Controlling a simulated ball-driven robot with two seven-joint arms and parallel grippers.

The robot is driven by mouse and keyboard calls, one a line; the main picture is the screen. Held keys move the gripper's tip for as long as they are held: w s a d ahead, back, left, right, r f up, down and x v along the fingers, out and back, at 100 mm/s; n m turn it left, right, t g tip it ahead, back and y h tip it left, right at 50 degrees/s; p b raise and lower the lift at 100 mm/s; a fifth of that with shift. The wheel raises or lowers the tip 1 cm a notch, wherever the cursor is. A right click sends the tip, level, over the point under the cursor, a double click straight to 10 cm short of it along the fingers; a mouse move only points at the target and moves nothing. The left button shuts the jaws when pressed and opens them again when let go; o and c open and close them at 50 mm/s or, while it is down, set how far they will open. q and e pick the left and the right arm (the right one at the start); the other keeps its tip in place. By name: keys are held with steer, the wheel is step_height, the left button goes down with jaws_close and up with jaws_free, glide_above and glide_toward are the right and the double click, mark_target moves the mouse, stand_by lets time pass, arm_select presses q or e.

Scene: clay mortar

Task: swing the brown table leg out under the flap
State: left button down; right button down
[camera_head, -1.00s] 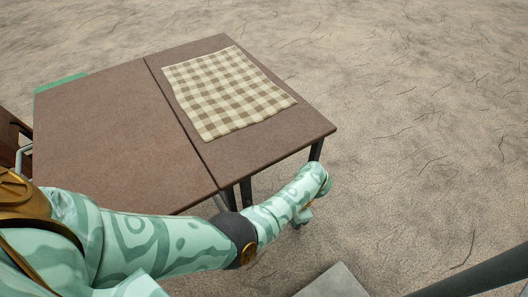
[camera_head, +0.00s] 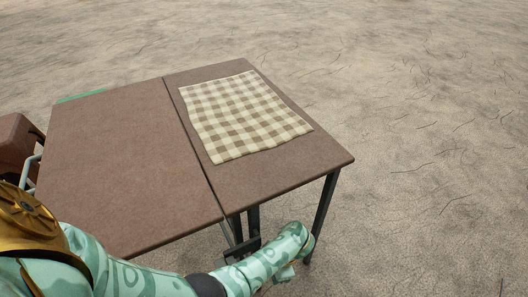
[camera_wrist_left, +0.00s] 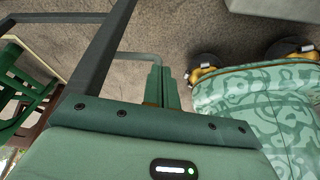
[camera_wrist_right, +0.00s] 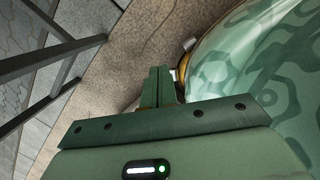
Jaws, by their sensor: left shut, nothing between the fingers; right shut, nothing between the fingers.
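The table has a brown top (camera_head: 120,165) and a narrower brown flap (camera_head: 265,172), level with it across a seam. A dark leg (camera_head: 324,208) stands under the flap's near right corner. More dark legs (camera_head: 253,220) stand near the seam; none looks clearly brown. In the head view my left gripper (camera_head: 287,272) is low beside the corner leg; contact cannot be told. In its wrist view it (camera_wrist_left: 165,80) is shut and empty, right of a dark bar frame (camera_wrist_left: 95,60). My right gripper (camera_wrist_right: 158,85) is shut and empty, with dark bars (camera_wrist_right: 45,70) to its left.
A checked cloth (camera_head: 242,115) lies flat on the flap. A brown seat with a pale metal frame (camera_head: 17,140) stands at the left. A green chair (camera_wrist_left: 25,90) shows in the left wrist view. The ground right of the table is open.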

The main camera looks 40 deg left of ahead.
arm_select(q)
steer(key=shift+s+a, duration=0.3)
steer(key=shift+s, duration=0.1)
arm_select(e)
steer(key=shift+s+f, duration=0.2)
steer(key=shift+s, duration=0.15)
